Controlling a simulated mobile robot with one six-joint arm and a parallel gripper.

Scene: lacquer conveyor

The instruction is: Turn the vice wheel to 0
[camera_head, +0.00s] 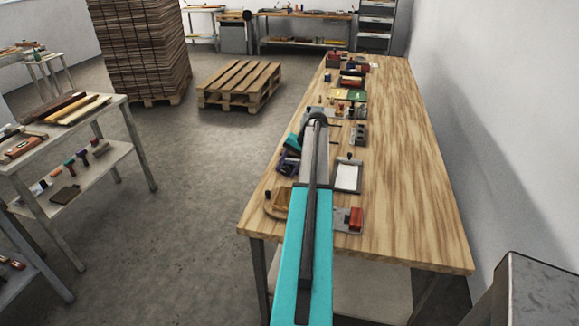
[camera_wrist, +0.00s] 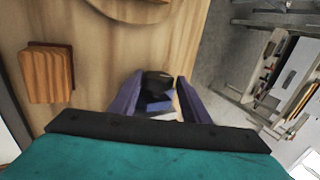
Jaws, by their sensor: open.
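I cannot make out for certain which item is the vice wheel, and no number marking is readable. My gripper shows in the wrist view (camera_wrist: 158,88) with two purple fingers apart. A black-topped piece with blue below it (camera_wrist: 158,90) shows in the gap between them; I cannot tell whether they touch it. In the head view my gripper (camera_head: 287,164) hangs over the workbench's left edge, partly hidden by my arm. A tan rounded piece with a dark knob (camera_head: 276,205) sits nearer, left of my arm. A grey fixture with a red block (camera_head: 350,219) sits right of it.
The wooden workbench (camera_head: 400,180) is clear along its right side. A framed white plate (camera_head: 347,177) and several small fixtures line its left side. A wooden block (camera_wrist: 47,74) shows in the wrist view. A pallet (camera_head: 240,84) and a tool cart (camera_head: 105,125) stand left.

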